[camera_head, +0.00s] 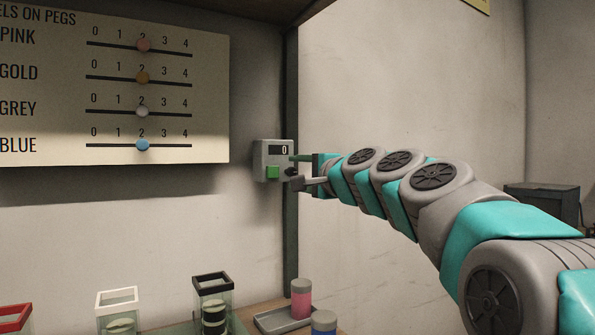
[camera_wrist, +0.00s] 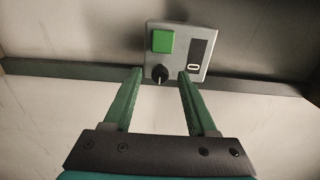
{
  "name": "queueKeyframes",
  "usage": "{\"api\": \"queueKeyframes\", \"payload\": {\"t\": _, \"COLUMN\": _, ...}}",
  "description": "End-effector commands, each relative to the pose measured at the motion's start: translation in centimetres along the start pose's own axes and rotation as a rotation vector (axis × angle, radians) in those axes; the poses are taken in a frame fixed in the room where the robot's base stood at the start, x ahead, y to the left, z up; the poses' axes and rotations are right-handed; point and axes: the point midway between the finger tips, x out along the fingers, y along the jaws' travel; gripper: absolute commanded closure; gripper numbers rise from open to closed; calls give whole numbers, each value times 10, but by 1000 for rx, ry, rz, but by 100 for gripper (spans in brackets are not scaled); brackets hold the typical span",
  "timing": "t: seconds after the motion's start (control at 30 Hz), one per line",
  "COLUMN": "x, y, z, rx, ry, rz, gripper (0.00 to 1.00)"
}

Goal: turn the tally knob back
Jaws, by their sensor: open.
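A grey tally box (camera_head: 261,160) is fixed to the wall beside a dark post. It has a green square button (camera_head: 273,172) and a small dark display (camera_head: 281,150) that reads 0. The black tally knob (camera_wrist: 159,74) sits below the button in the wrist view, with a pale pointer mark on it. My gripper (camera_wrist: 158,77) is open, with its two green fingers on either side of the knob and gaps showing on both sides. In the head view my gripper (camera_head: 293,168) is at the box's right side and partly covers the knob.
A board (camera_head: 200,90) headed with pegs has pink, gold, grey and blue sliders, each at 2. Below stand clear containers with red, white (camera_head: 117,297) and black (camera_head: 213,282) rims.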

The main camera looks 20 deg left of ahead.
Motion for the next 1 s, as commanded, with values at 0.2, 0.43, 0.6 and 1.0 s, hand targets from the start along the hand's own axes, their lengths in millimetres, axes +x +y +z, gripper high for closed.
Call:
{"api": "queueKeyframes", "payload": {"t": 0.2, "x": 2, "y": 0, "z": 0, "rx": 0, "ry": 0, "rz": -1, "gripper": 43}}
{"api": "queueKeyframes", "payload": {"t": 0.43, "x": 2, "y": 0, "z": 0, "rx": 0, "ry": 0, "rz": 0, "gripper": 63}}
{"api": "queueKeyframes", "payload": {"t": 0.6, "x": 2, "y": 0, "z": 0, "rx": 0, "ry": 0, "rz": 0, "gripper": 82}}
{"api": "queueKeyframes", "payload": {"t": 1.0, "x": 2, "y": 0, "z": 0, "rx": 0, "ry": 0, "rz": 0, "gripper": 100}}
